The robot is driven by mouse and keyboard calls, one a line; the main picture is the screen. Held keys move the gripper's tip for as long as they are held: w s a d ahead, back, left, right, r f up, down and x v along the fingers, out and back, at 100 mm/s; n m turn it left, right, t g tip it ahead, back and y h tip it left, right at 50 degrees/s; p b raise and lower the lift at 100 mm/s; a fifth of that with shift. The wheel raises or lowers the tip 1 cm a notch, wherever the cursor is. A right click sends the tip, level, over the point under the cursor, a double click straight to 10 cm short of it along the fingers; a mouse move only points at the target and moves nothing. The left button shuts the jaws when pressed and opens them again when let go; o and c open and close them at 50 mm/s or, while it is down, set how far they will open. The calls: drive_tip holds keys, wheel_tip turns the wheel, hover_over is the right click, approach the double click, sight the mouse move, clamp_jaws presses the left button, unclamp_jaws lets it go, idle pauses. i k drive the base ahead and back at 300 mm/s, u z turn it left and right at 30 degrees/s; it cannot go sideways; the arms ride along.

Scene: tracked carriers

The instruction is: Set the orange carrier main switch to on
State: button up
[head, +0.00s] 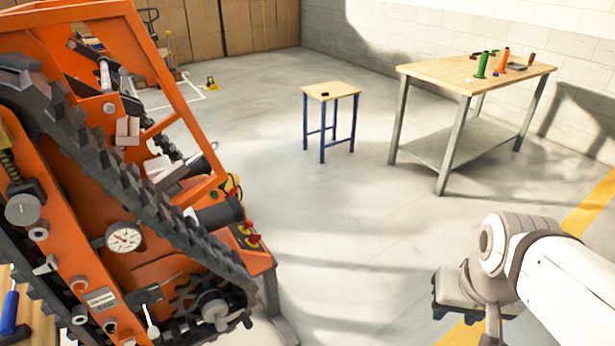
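The orange carrier (94,262) fills the left of the head view, with its black track slanting across it. Small red knobs on yellow bases (253,239) sit on its lower right end. A black fitting with a pale lever (150,312) is low on its near side. I cannot tell which control is the main switch, or its setting. My white arm comes in at the lower right. A grey block with dark ends (462,290) at its end seems to be my gripper, well right of the carrier and apart from it; its fingers cannot be made out.
A blue-legged stool (332,91) with a small dark object stands at the back middle. A workbench (440,73) with green and orange items stands back right. A blue-handled tool (10,312) is at the lower left edge. The floor between carrier and arm is clear.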

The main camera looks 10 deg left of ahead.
sight(255, 238)
drive_tip(key=u, duration=0.3)
drive_tip(key=i, duration=1)
drive_tip(key=u, duration=0.65)
drive_tip(key=k, duration=0.85)
drive_tip(key=u, duration=0.15)
drive_tip(key=i, duration=0.9)
drive_tip(key=z, duration=0.1)
